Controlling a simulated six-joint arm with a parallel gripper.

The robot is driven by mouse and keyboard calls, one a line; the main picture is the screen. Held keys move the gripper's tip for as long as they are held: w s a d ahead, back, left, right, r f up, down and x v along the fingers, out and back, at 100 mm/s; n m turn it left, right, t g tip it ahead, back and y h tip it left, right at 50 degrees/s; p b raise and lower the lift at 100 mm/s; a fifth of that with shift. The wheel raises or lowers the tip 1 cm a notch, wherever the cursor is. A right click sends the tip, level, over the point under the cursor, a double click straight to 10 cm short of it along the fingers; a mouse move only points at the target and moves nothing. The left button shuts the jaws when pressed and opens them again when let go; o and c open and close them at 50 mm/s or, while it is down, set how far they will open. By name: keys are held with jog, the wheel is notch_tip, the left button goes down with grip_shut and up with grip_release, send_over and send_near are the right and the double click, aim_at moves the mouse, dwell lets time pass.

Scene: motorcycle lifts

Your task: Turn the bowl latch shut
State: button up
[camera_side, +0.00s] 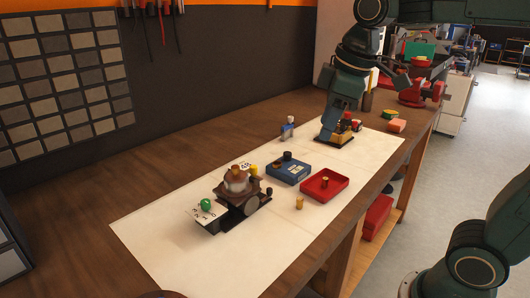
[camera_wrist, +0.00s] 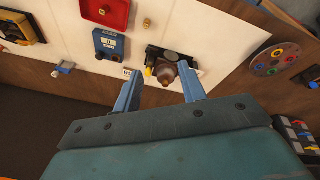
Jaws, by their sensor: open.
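The bowl device (camera_side: 236,212) stands on the white sheet, with a brown bowl-like top (camera_side: 238,182) on a dark base. A dark knob (camera_side: 268,191) sticks out at its right; I cannot tell whether this is the latch or how it is turned. In the wrist view the brown bowl top (camera_wrist: 168,74) shows between my fingers in the picture, with a yellow piece beside it. My gripper (camera_side: 328,127) is open and empty, apart from the device, to its upper right in the side view. Its two blue fingers (camera_wrist: 160,72) are spread in the wrist view.
A blue box (camera_side: 288,170) and a red tray (camera_side: 324,186) stand right of the device. A white panel with a green ball (camera_side: 206,204) is at its left. A yellow-edged dark base (camera_side: 333,138) lies near my gripper. A round plate (camera_wrist: 275,60) lies farther right in the wrist view.

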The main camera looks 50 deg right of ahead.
jog(key=w+n+g, duration=0.2)
jog(key=w+n, duration=0.3)
jog(key=w, duration=0.6)
jog(key=n+g, duration=0.1)
jog(key=n, duration=0.3)
send_over(253, 166)
notch_tip(253, 166, down, 4)
jog(key=shift+s, duration=0.1)
jog(key=shift+f, duration=0.1)
notch_tip(253, 166, down, 14)
jog(key=shift+r, duration=0.15)
jog(key=shift+c, duration=0.4)
grip_shut()
